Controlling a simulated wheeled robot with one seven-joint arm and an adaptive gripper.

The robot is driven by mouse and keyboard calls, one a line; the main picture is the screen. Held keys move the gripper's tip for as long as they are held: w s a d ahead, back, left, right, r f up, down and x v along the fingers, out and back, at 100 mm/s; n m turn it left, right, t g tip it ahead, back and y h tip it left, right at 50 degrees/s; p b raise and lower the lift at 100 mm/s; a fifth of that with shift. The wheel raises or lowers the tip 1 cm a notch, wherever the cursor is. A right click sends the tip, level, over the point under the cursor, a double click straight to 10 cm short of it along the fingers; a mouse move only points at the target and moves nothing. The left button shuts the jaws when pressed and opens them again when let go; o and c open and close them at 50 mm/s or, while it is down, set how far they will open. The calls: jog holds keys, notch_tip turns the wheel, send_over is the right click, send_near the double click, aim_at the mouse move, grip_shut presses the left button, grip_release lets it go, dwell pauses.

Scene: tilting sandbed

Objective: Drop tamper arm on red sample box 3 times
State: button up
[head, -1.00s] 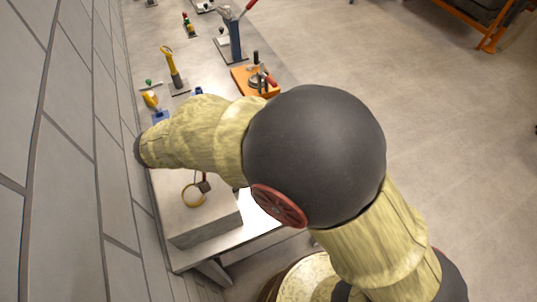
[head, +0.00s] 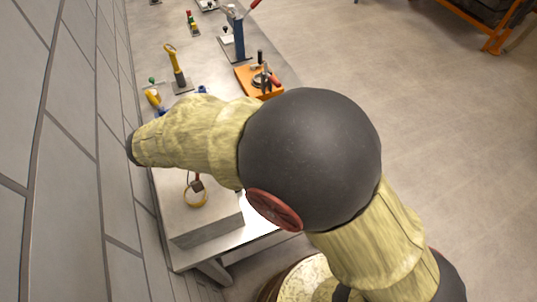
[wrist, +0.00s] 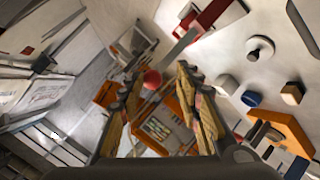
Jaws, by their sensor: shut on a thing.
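In the wrist view, my gripper (wrist: 157,88) has its two wood-coloured fingers around a round red knob (wrist: 152,78). A grey bar (wrist: 183,45) runs from near the knob toward the upper right; it looks like the tamper arm. A red box-like part (wrist: 208,14) with a pale side lies beyond the bar's far end and may be the red sample box. Whether the bar touches it is unclear. In the head view, my arm hides the gripper, the knob and the red box.
A grey block (head: 207,236) with a brass ring (head: 195,198) and a small dark reddish piece (head: 197,187) stands on the bench's near end. An orange base (head: 259,82) with tools and a blue press (head: 238,38) stand farther back. A tiled wall (head: 75,150) borders the left.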

jog(key=v, duration=0.5)
jog(key=shift+s+a, duration=0.15)
jog(key=shift+a, duration=0.2)
jog(key=shift+n, duration=0.3)
jog(key=s+d+f+n+g+y, duration=0.2)
jog(key=s+f+n+y, duration=0.4)
jog(key=n, duration=0.5)
jog(key=s+d+r+m+t+y, duration=0.1)
jog(key=d+r+m+t+y, duration=0.1)
jog(key=d+r, duration=0.3)
jog(key=s+d+r+m+t+y, duration=0.1)
jog(key=d+r+m+t+y, duration=0.2)
jog(key=d, duration=1.1)
notch_tip(320, 180, up, 3)
jog(key=shift+s+d+r+t+y, duration=0.15)
jog(key=shift+s+d+t+y, duration=0.15)
jog(key=shift+y, duration=0.3)
